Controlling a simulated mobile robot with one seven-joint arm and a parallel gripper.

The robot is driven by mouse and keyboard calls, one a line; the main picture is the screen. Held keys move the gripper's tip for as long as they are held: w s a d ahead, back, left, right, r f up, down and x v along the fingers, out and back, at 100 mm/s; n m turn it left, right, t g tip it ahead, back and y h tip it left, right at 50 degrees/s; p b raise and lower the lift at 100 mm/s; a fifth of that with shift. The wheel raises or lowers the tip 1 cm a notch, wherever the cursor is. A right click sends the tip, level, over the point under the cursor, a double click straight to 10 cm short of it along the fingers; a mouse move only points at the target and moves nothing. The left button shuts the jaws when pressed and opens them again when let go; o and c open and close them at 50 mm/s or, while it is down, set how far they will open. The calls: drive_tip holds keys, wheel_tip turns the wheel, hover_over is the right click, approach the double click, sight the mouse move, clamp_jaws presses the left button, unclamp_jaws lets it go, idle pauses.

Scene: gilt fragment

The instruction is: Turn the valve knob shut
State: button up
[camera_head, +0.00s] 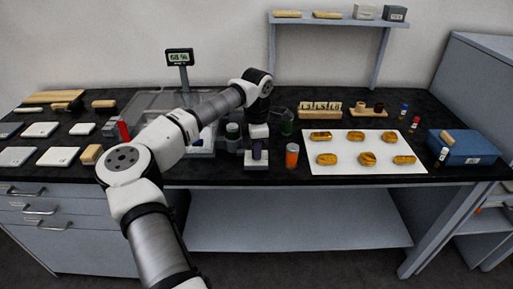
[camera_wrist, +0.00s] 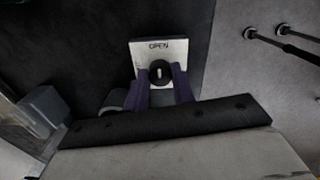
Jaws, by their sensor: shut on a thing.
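The valve knob (camera_wrist: 159,71) is round and black with a short pale mark that runs upright in the wrist view. It sits on a white block (camera_wrist: 147,50) with the word OPEN printed near its top edge. My gripper (camera_wrist: 161,77) has its two purple fingers on either side of the knob and is shut on it. In the head view my gripper (camera_head: 257,150) points down over the white block (camera_head: 250,165) near the table's front edge. The knob is hidden there by the fingers.
An orange container (camera_head: 292,155) stands close to the right of the valve. A white mat (camera_head: 345,168) with several brown pieces lies further right, then a blue box (camera_head: 464,148). A clear tray (camera_head: 160,100) and a digital display (camera_head: 179,57) are to the left.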

drive_tip(key=shift+n, duration=0.3)
drive_tip(key=n+b, duration=0.1)
drive_tip(key=n, duration=0.2)
drive_tip(key=shift+b, duration=0.35)
drive_tip(key=n+b, duration=0.1)
drive_tip(key=n, duration=0.5)
drive_tip(key=shift+b, duration=0.3)
drive_tip(key=n+b, duration=0.1)
drive_tip(key=n, duration=0.3)
drive_tip(key=shift+n+b, duration=0.5)
drive_tip(key=shift+n, duration=1.6)
drive_tip(key=o, duration=1)
drive_tip(key=shift+r, duration=0.15)
wheel_tip(320, 180, up, 14)
drive_tip(key=b, duration=0.1)
